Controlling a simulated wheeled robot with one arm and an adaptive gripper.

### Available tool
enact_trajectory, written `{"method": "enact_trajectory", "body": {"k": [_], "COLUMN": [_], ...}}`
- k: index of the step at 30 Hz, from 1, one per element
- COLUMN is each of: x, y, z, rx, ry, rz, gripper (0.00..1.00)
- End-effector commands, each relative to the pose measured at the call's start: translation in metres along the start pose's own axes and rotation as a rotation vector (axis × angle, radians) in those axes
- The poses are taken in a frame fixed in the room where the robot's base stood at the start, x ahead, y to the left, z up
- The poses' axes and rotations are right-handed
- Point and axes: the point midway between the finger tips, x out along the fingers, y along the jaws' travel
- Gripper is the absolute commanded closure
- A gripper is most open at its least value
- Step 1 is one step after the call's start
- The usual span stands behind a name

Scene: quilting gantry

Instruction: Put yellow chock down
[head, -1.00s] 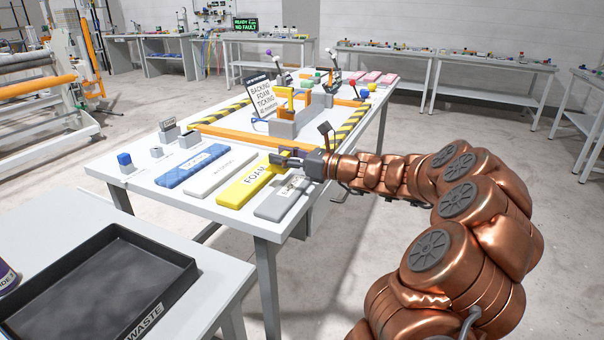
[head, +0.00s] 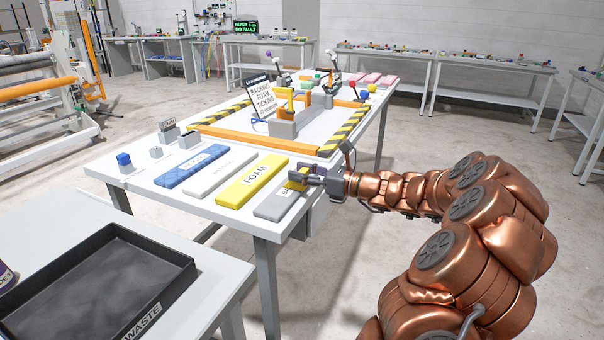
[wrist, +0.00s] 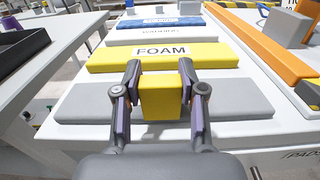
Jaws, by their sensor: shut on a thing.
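My gripper (head: 306,177) is shut on the yellow chock (head: 296,181), over the grey slab near the right front edge of the white table. The wrist view shows the chock (wrist: 161,98) as a yellow block between both fingers, in front of the yellow FOAM slab (wrist: 215,55). The grey slab (wrist: 240,98) lies below and to both sides of the chock. I cannot tell whether the chock touches the grey slab. The fingers hide the chock's sides.
White and blue slabs (head: 190,165) lie left of the FOAM slab. An orange bar (head: 240,140) and a black-yellow striped frame (head: 345,132) stand behind. A black WASTE tray (head: 165,300) is on the near left table. Bare tabletop (head: 228,208) shows along the front.

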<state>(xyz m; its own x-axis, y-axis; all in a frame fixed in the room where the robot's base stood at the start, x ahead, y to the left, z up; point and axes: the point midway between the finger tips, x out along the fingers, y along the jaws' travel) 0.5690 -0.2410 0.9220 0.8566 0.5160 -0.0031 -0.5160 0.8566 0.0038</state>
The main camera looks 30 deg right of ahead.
Motion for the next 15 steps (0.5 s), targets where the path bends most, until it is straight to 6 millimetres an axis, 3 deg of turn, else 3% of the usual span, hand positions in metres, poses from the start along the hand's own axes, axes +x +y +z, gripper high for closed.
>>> {"method": "enact_trajectory", "body": {"k": [6,7,13,15], "x": [0.0002,0.0001,0.0001,0.0001], "y": [0.0001,0.0001,0.0,0.0], "z": [-0.0016,-0.0015,-0.0013,-0.0013], "rx": [0.0,0.0,-0.001,-0.001], "ry": [-0.001,-0.001,-0.001,-0.001], "rz": [0.001,0.001,0.0,0.0], "gripper": [0.96,0.57,0.36,0.35]}}
